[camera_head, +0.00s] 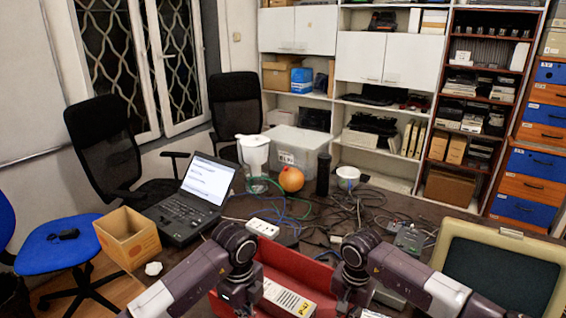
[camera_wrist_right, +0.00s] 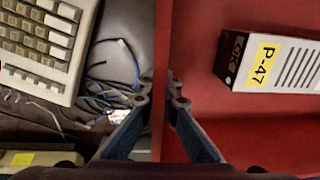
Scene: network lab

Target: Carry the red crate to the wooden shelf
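The red crate (camera_head: 312,266) sits low in the head view, between my two arms. It holds a white box labelled P-47 (camera_head: 287,297), which also shows in the right wrist view (camera_wrist_right: 277,62). My right gripper (camera_wrist_right: 160,98) has one finger on each side of the crate's side wall, both close against it. My left gripper (camera_head: 240,296) is at the crate's left side; its fingertips are hidden. The brown wooden shelf (camera_head: 441,142) stands against the back wall at right, filled with boxes and small items.
A laptop (camera_head: 188,205), an open cardboard box (camera_head: 128,238), an orange ball (camera_head: 291,179) and tangled cables crowd the table (camera_head: 400,201). A beige monitor (camera_head: 505,262) is at right. Black chairs (camera_head: 103,145) stand at left.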

